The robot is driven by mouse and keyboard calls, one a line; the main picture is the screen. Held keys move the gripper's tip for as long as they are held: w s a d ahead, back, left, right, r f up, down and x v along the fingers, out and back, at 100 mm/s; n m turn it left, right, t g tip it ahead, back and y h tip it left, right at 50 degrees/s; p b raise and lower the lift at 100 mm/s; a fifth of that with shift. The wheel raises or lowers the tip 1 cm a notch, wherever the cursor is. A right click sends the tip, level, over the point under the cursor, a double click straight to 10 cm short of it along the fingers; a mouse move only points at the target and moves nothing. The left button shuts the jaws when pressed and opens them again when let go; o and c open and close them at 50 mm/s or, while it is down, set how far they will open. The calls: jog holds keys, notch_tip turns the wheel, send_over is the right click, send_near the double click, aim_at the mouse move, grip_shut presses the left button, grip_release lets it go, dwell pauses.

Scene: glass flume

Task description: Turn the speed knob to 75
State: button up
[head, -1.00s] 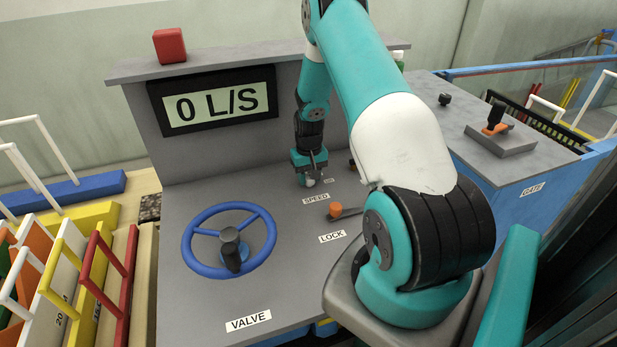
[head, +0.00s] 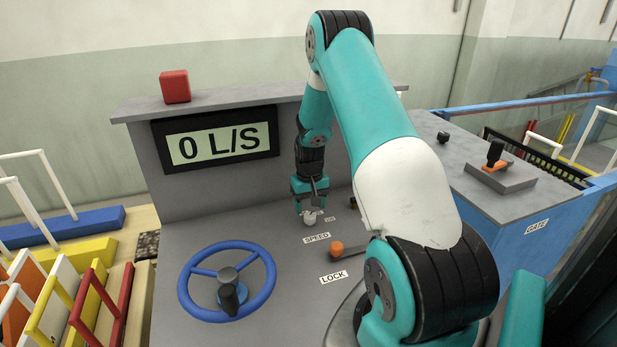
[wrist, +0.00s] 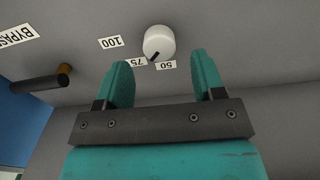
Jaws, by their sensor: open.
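The speed knob (wrist: 158,42) is a round white knob with a dark pointer mark, seen in the wrist view. Labels 50 (wrist: 166,65), 75 (wrist: 135,62) and 100 (wrist: 110,42) stand around it. The pointer is directed between 75 and 50. In the head view the knob (head: 309,217) is a small pale shape above the SPEED label (head: 316,238). My gripper (wrist: 160,68) is open, its two teal fingers apart and pointing toward the knob. In the head view my gripper (head: 310,204) is right over the knob. I cannot tell whether it touches.
The orange-tipped LOCK lever (head: 337,249) is close by, to the right of the SPEED label. The blue valve wheel (head: 228,281) is at the front left. The display (head: 216,139) reads 0 L/S. A dark BYPASS handle (wrist: 40,82) shows in the wrist view.

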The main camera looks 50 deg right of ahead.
aim_at(309, 215)
notch_tip(309, 215, up, 14)
jog(key=b, duration=0.2)
jog(key=shift+f, duration=0.15)
dwell(0.4)
